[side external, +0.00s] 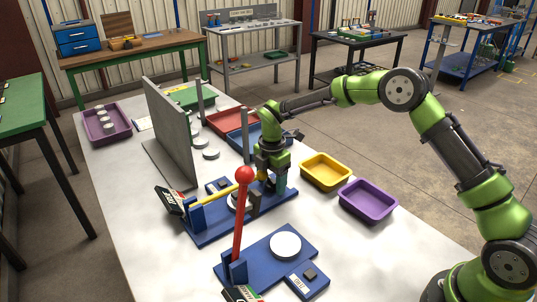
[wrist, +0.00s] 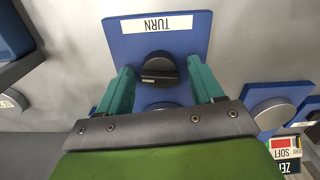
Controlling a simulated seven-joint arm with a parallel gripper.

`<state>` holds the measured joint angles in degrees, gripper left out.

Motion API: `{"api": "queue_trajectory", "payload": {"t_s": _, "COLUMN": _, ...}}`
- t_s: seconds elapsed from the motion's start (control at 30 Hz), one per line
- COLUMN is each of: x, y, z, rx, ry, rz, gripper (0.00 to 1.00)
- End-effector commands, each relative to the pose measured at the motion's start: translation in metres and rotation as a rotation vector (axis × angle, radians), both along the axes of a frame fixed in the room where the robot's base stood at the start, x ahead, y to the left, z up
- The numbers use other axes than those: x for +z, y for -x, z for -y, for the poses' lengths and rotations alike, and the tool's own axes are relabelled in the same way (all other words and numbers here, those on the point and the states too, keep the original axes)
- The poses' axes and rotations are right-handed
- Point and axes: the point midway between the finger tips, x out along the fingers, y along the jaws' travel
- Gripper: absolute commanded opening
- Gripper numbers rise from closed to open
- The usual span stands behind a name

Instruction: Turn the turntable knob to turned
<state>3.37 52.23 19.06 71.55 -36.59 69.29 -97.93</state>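A black round knob (wrist: 160,70) with a raised grip bar sits on a blue plate (wrist: 190,45) labelled TURN in the wrist view. The grip bar lies roughly level across that picture. My gripper (wrist: 162,82) is open, with one teal finger on each side of the knob and a visible gap to it on both sides. I cannot tell how far the fingertips are above the plate. In the side view my gripper (side external: 270,188) points down over the blue fixtures, and it hides the knob there.
A red-balled lever (side external: 243,174) stands upright in front of my gripper, by a blue base with a pale disc (side external: 286,245). A yellow bar (side external: 222,193) lies left. A grey upright panel (side external: 168,130) stands behind. Yellow (side external: 326,184) and purple (side external: 368,215) trays lie right.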

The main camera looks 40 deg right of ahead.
Motion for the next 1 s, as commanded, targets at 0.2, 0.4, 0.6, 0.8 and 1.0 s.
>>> {"api": "queue_trajectory", "payload": {"t_s": 0.2, "x": 0.0004, "y": -0.0001, "z": 0.0000, "rx": 0.000, "ry": 0.000, "rz": 0.000, "gripper": 0.36}}
{"api": "queue_trajectory", "payload": {"t_s": 0.4, "x": 0.0007, "y": -0.0002, "z": 0.0000, "rx": 0.000, "ry": 0.000, "rz": 0.001, "gripper": 0.11}}
{"api": "queue_trajectory", "payload": {"t_s": 0.6, "x": 0.0006, "y": -0.0002, "z": -0.0001, "rx": -0.132, "ry": 0.001, "rz": 0.000, "gripper": 0.11}}
{"api": "queue_trajectory", "payload": {"t_s": 0.8, "x": 0.0006, "y": -0.0003, "z": 0.0001, "rx": -0.260, "ry": 0.001, "rz": 0.000, "gripper": 0.11}}
{"api": "queue_trajectory", "payload": {"t_s": 1.0, "x": 0.0006, "y": -0.0003, "z": 0.0004, "rx": -0.265, "ry": 0.000, "rz": 0.000, "gripper": 0.11}}
